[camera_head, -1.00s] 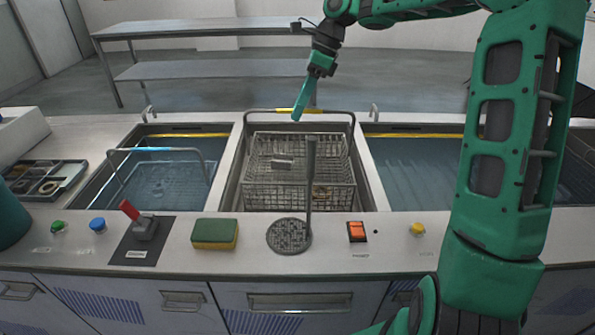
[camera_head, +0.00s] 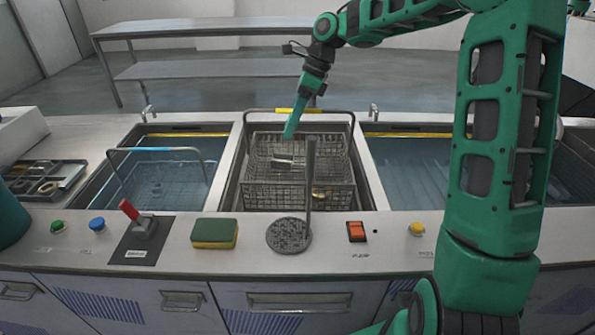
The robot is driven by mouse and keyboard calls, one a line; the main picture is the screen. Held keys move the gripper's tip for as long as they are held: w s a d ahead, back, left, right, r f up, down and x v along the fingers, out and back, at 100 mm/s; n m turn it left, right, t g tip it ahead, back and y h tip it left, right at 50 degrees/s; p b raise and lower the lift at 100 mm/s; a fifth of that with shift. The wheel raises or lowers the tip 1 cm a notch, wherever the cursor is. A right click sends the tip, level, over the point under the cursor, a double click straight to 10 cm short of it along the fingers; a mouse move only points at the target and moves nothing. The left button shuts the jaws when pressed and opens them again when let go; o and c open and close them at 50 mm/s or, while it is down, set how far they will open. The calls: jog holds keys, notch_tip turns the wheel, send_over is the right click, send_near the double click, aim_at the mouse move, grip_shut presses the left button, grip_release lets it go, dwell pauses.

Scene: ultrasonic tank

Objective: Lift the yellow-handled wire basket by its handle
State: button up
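The yellow-handled wire basket (camera_head: 256,185) sits in the middle tank. Its dark handle bar arches up over the tank's back edge, with a yellow grip (camera_head: 284,110) at the top centre. My gripper (camera_head: 289,134) points down and overlaps the right part of the yellow grip in the picture. Its fingertips show lower than the bar. The fingers are seen side-on as one green shape, so any gap between them is hidden. Whether they touch the handle or surround it cannot be told.
A blue-gripped basket (camera_head: 150,180) sits in the left tank (camera_head: 90,190). The right tank (camera_head: 410,170) holds liquid. An upright grey post (camera_head: 310,185) stands before the middle tank. A sponge (camera_head: 214,233), a red lever (camera_head: 130,210) and buttons line the front counter.

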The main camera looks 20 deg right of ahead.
jog(key=shift+f, duration=0.25)
dwell(0.3)
grip_shut()
jog(key=shift+r, duration=0.1)
